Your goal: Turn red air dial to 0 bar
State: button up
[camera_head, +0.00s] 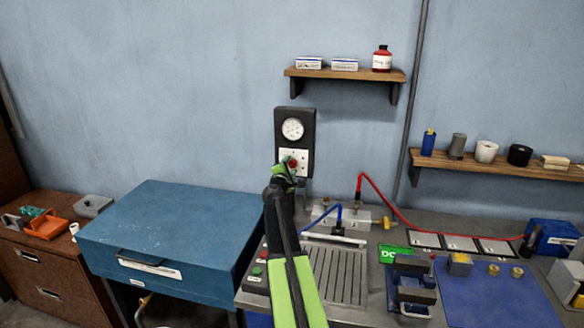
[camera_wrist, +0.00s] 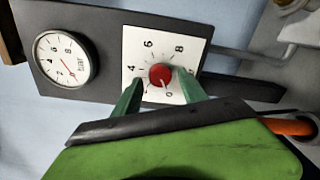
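The red air dial (camera_wrist: 160,75) sits on a white scale plate (camera_wrist: 138,52) marked with numbers including 4, 6, 8 and 0. A small pale mark on the dial's lower part seems to point toward the 0. In the head view the dial (camera_head: 292,163) is partly hidden by my gripper (camera_head: 287,170).
The panel (camera_head: 280,118) hangs on the blue wall above a blue case (camera_head: 170,235) and a cluttered workbench. A wooden shelf (camera_head: 345,75) is above right. A red hose (camera_head: 405,222) and blue hose (camera_head: 322,214) lie right of my arm.

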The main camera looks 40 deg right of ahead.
jog(key=shift+s+d, duration=0.1)
jog(key=shift+s, duration=0.05)
jog(key=v, duration=1.7)
jog(key=shift+p, duration=0.3)
jog(key=shift+r, duration=0.1)
jog(key=w+a+f+m+y, duration=0.1)
jog(key=w+a+f+y, duration=0.2)
jog(key=a, duration=0.8)
jog(key=w+a+f+m+y, duration=0.1)
jog(key=w+a+f, duration=0.3)
jog(key=a, duration=0.8)
jog(key=s+a+f+m+g+y, duration=0.2)
jog(key=s+a+f+m+y, duration=0.1)
jog(key=a+f, duration=0.35)
jog(key=s+a+f+m+g+y, duration=0.25)
jog(key=a+f, duration=0.25)
jog(key=a, duration=0.3)
jog(key=s+a+f+m+g+y, duration=0.1)
jog(key=s+a+f+g+y, duration=0.1)
jog(key=s+a, duration=0.3)
jog(key=s+a+f+m+g+y, duration=0.2)
jog(key=s+a+g+y, duration=0.1)
jog(key=s+a, duration=0.2)
jog(key=shift+s+a+f, duration=0.25)
jog(key=shift+s+f, duration=0.05)
jog(key=shift+s, duration=0.05)
